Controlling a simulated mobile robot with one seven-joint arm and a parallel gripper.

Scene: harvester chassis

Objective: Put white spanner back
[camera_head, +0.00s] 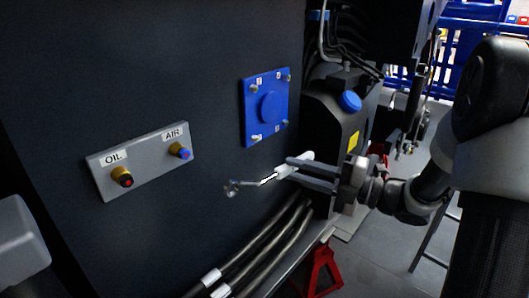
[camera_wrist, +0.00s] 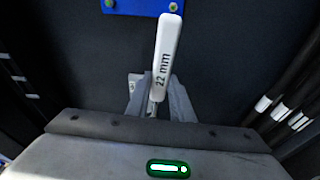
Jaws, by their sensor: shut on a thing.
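The white spanner (camera_head: 283,171) is held out in front of the dark chassis panel, below the blue plate. Its metal open end points left toward the panel in the head view. In the wrist view the white handle (camera_wrist: 166,50), marked "22 mm", points up and away from the fingers. My gripper (camera_head: 291,169) is shut on the spanner, coming in from the right. The fingers (camera_wrist: 157,96) also show in the wrist view, around the spanner's lower part. Whether the spanner touches the panel cannot be told.
A blue plate (camera_head: 266,106) with numbered bolts sits on the panel. A grey block (camera_head: 110,185) carries the OIL and AIR fittings at left. Black hoses (camera_head: 262,241) run below my gripper. A black tank with a blue cap (camera_head: 349,101) and a red stand (camera_head: 320,268) are near my arm.

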